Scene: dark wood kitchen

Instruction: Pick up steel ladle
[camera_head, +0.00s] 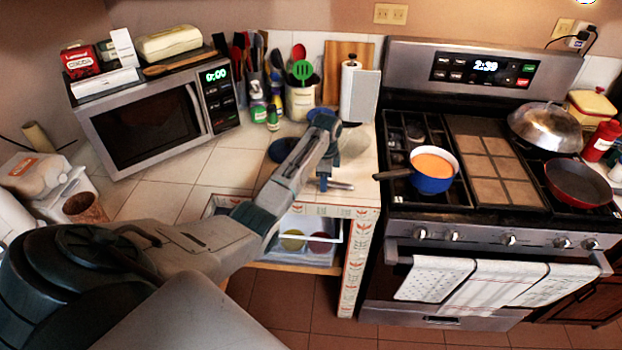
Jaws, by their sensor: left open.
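My left arm reaches in from the left, and my left gripper (326,178) points down over the counter near its front edge, just left of the stove. It is open. A small, thin, silvery piece (342,186) shows beside the fingertips, low over the counter. It may be part of the steel ladle or part of my gripper; I cannot tell which. No ladle bowl shows clearly, and my forearm and wrist hide part of the counter. My right gripper is not in view.
A paper towel roll (349,92) and utensil crock (300,102) stand behind. A blue saucepan (433,182) sits on the stove, its handle towards the counter. The microwave (150,125) is left.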

